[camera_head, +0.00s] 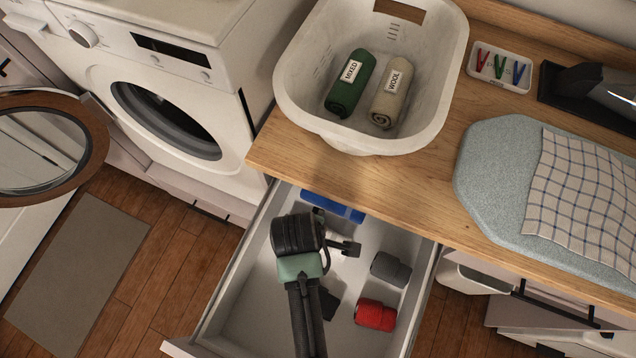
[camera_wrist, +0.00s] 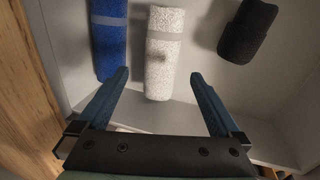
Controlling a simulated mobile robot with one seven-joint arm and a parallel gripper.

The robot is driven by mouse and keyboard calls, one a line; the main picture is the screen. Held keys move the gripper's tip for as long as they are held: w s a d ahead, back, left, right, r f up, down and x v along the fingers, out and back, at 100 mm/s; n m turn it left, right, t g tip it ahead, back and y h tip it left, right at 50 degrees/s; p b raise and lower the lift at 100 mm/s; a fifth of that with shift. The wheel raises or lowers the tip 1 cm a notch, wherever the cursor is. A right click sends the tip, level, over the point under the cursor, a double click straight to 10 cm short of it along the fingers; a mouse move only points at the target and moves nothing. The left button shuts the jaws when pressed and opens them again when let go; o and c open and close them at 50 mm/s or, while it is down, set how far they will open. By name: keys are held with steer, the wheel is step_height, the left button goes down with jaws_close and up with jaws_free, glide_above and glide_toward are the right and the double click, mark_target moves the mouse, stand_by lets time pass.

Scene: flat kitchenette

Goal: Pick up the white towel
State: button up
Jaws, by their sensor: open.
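The white towel (camera_wrist: 164,45) is a rolled, textured towel with a grey band, lying in the open drawer (camera_head: 270,318). In the wrist view it lies between the lines of my two fingers, beyond their tips. My gripper (camera_wrist: 160,75) is open with nothing between its fingers; I cannot tell its exact height above the towel. In the head view my gripper (camera_head: 338,243) is over the drawer's back half, and my arm and gripper hide most of the white towel there.
In the drawer, a blue roll (camera_wrist: 108,38) lies left of the white towel and a dark roll (camera_wrist: 248,30) right. Grey (camera_head: 390,269) and red (camera_head: 376,314) rolls lie on the drawer's right side. The wooden counter (camera_head: 290,150) overhangs its back and bears a laundry basket (camera_head: 440,75).

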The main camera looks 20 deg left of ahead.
steer(key=x, duration=0.4)
steer(key=shift+s+f+b, duration=0.1)
steer(key=shift+f+b, duration=0.2)
steer(key=shift+f, duration=0.05)
steer(key=shift+a+b+x, duration=0.15)
steer(key=shift+b+x, duration=0.1)
steer(key=shift+x, duration=1.35)
steer(key=shift+a+b+x, duration=0.1)
steer(key=shift+b+x, duration=0.1)
steer(key=shift+x, duration=1.35)
steer(key=c, duration=1.1)
steer(key=shift+r, duration=0.1)
steer(key=shift+c, duration=0.2)
steer(key=shift+d+r, duration=0.1)
